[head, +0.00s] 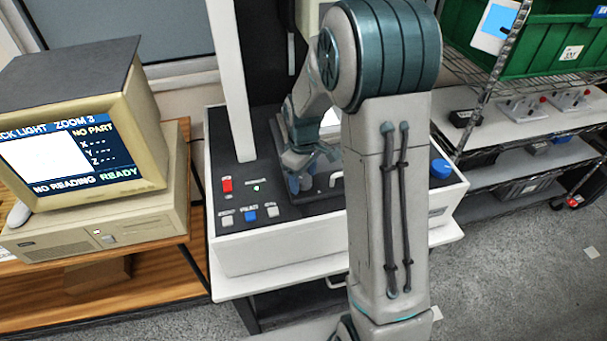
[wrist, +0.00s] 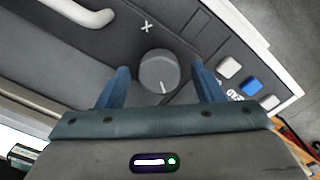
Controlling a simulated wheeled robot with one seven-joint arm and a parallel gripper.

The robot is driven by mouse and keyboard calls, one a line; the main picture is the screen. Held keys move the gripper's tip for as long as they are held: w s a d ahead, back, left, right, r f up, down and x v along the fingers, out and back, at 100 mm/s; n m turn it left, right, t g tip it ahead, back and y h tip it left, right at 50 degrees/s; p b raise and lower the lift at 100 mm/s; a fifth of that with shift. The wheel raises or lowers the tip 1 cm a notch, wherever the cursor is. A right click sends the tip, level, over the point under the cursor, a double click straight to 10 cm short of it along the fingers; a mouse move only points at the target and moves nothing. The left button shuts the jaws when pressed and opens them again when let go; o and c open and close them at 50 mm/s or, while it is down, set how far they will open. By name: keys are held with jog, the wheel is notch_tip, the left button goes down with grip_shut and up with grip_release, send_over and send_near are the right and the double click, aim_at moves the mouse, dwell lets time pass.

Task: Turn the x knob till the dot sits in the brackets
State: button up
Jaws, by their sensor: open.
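The x knob (wrist: 158,72) is a round grey knob with a white pointer line, beside a white X mark on the dark panel, in the wrist view. My gripper (wrist: 160,68) is open, with one blue finger on each side of the knob and a visible gap to it on both sides. In the head view my gripper (head: 303,184) is low over the machine's front panel and hides the knob. The monitor screen (head: 75,152) reads NO PART, NO READING and READY, with a blank white area at left. I see no dot or brackets on it.
A red switch (head: 227,185), a green light and several push buttons, one a blue button (head: 250,215), sit left of my gripper. A white handle (wrist: 85,12) is near the knob. A blue knob (head: 440,168) is at the panel's right. A white column (head: 232,80) rises behind.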

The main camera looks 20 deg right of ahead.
jog(key=c, duration=1)
jog(key=m+b, duration=0.2)
jog(key=m, duration=0.2)
jog(key=shift+m, duration=0.3)
jog(key=m+b, duration=0.2)
jog(key=m, duration=0.3)
jog(key=shift+m, duration=0.3)
jog(key=o, duration=1)
